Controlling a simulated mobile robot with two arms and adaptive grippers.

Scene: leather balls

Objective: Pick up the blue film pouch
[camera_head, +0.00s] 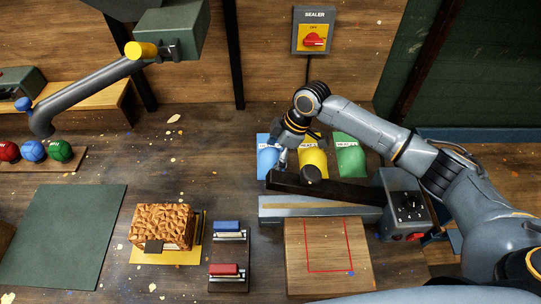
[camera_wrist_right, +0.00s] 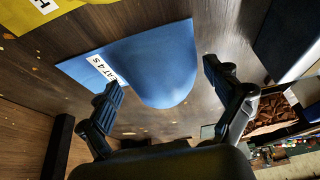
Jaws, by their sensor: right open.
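The blue film pouch (camera_head: 267,160) lies on the bench behind the sealer, left of a yellow pouch. In the right wrist view the pouch (camera_wrist_right: 160,62) shows its rounded end and a white label partly covered by one finger. My right gripper (camera_head: 282,158) is at the pouch's right side in the head view, pointing down. In the wrist view its fingers (camera_wrist_right: 162,80) are spread, with the pouch's rounded end showing between and beyond them. I cannot tell whether a finger touches the pouch. My left gripper is not in view.
The yellow pouch (camera_head: 313,161) and green pouch (camera_head: 350,158) lie close beside it. The sealer (camera_head: 335,192) with its dark bar and control box (camera_head: 402,207) stands in front. A wooden board (camera_head: 328,285), staplers (camera_head: 228,270) and textured block (camera_head: 162,222) are nearer.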

